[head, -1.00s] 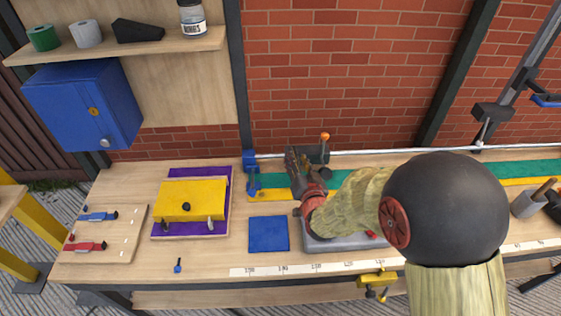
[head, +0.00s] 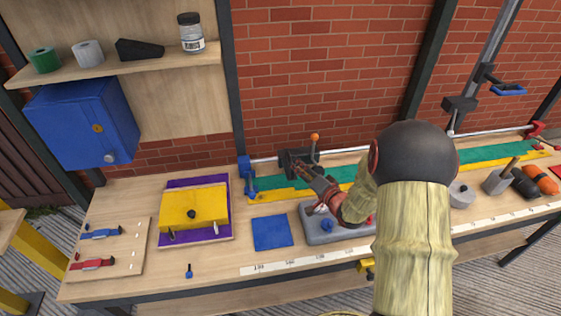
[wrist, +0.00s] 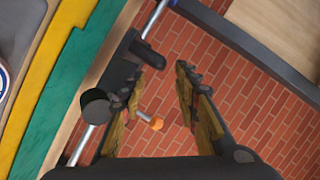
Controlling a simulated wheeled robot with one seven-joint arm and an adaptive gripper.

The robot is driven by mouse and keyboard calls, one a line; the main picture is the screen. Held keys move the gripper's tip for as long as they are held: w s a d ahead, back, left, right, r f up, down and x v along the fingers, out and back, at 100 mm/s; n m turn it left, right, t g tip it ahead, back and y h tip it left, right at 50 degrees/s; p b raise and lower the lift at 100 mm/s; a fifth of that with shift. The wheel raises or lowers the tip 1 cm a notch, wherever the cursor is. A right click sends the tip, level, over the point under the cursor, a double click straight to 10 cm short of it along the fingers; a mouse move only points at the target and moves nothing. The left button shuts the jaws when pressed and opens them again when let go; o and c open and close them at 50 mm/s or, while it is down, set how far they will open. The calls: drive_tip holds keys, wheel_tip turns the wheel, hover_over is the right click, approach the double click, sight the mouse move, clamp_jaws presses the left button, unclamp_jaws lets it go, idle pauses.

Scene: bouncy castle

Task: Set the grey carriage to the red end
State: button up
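The grey carriage (head: 291,163) is a dark block on the silver rail along the back of the bench, close to the blue end stop (head: 246,172). Its lever with an orange knob (head: 314,137) stands up. The red end stop (head: 536,131) is at the far right of the rail. My gripper (head: 308,174) is at the carriage, on its near side. In the wrist view my gripper (wrist: 160,72) is open, with the orange knob (wrist: 156,123) appearing between its fingers. The carriage (wrist: 118,75) is at or behind the left finger; I cannot tell whether they touch.
Green (head: 330,174) and yellow strips run along the bench before the rail. A yellow box (head: 194,205) and blue mat (head: 271,232) lie left. Weights and an orange object (head: 541,179) are right.

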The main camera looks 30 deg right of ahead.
sight(290, 158)
drive_tip(key=b+x, duration=0.2)
drive_tip(key=x, duration=0.5)
drive_tip(key=shift+w+f, duration=0.2)
drive_tip(key=shift+w, duration=0.1)
drive_tip(key=c, duration=0.3)
drive_tip(key=c, duration=0.4)
clamp_jaws()
